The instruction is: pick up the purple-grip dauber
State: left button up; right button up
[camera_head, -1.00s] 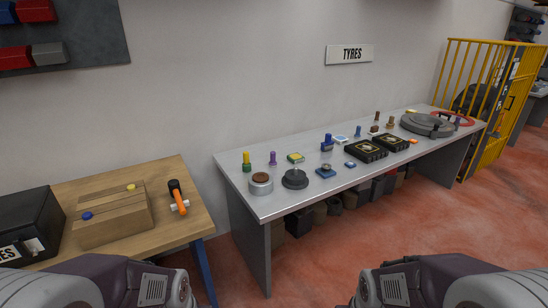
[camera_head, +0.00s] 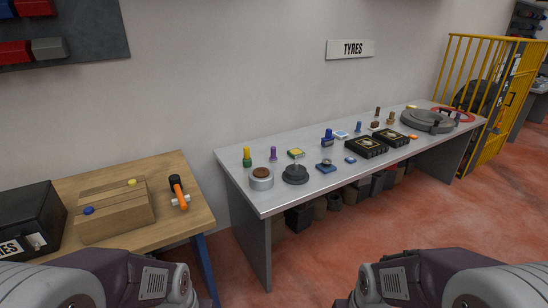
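The purple-grip dauber (camera_head: 273,154) stands upright near the back left of the grey metal bench (camera_head: 268,206). A similar tool with a yellow grip and green base (camera_head: 247,157) stands to its left. A round tin with a brown top (camera_head: 261,177) and a dark round piece with a thin stem (camera_head: 295,173) stand in front of it. My two arms show at the bottom left and bottom right, well short of the bench. Neither gripper is in the picture.
A wooden table (camera_head: 192,225) at left holds a black box (camera_head: 25,222), a wooden block (camera_head: 115,212) and an orange-handled hammer (camera_head: 179,193). Dark cases (camera_head: 367,147) and a grey tyre-like disc (camera_head: 428,122) sit farther right on the bench. Red floor (camera_head: 330,262) is free in front.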

aim_at(273, 159)
jog(key=i+l+z, duration=0.35)
jog(key=i, duration=0.85)
jog(key=i+j+z, duration=0.2)
jog(key=i+z, duration=0.15)
jog(key=i, duration=0.8)
